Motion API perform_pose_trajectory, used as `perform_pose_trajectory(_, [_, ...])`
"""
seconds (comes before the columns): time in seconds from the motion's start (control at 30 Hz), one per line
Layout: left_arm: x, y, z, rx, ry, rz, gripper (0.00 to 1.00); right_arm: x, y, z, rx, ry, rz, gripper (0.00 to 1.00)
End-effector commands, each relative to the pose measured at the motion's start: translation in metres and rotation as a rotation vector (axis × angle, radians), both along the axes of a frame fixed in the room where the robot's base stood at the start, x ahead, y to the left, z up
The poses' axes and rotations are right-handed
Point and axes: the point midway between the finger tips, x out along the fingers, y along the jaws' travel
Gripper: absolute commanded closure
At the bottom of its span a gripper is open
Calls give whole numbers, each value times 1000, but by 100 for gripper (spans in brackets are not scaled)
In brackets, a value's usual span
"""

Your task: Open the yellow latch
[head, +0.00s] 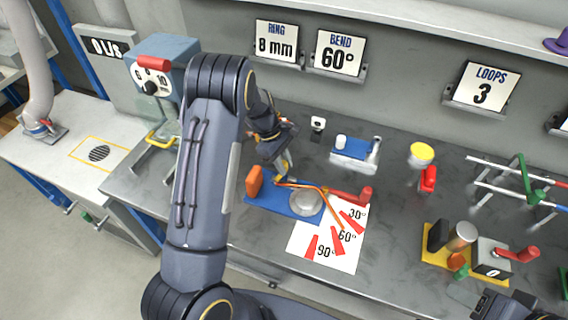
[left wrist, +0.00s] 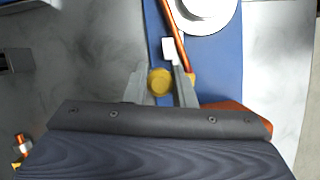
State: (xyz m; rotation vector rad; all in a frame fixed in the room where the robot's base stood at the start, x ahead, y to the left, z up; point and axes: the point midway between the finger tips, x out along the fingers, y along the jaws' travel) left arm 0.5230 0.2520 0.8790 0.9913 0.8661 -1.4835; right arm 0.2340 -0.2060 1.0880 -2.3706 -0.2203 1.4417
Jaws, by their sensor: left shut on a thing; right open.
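The yellow latch shows as a round yellow knob (left wrist: 159,82) between my left fingers (left wrist: 161,88) in the left wrist view. In the head view only a small bit of yellow (head: 285,163) shows under my left gripper (head: 283,172), at the back edge of the blue bending plate (head: 257,205). My left gripper is shut on the latch. An orange rod (head: 318,189) lies across the plate beside the grey disc (head: 306,203); it also shows in the wrist view (left wrist: 176,38). My right gripper (head: 468,296) is partly in view at the bottom right, open and empty.
An orange block (head: 254,181) stands at the plate's left end and a red handle (head: 352,194) at its right. An angle sheet (head: 313,246) lies in front. A blue-topped fixture (head: 352,150), yellow-topped post (head: 421,155) and yellow-based device (head: 435,261) stand to the right.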

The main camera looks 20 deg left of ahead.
Motion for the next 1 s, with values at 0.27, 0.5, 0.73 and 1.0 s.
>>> perform_pose_trajectory(0.27, [1, 0, -2, 1, -1, -257, 100, 0, 0, -8, 0, 0, 0, 52])
perform_pose_trajectory(0.5, [1, 0, -1, 0, -1, -486, 100, 0, 0, -14, 0, 0, 0, 52])
perform_pose_trajectory(0.73, [1, 0, -1, 1, -1, -704, 100, 0, 0, -20, 0, 0, 0, 52])
perform_pose_trajectory(1.0, [0, -1, -1, 0, 0, -951, 100, 0, 0, -25, 0, 0, 0, 52])
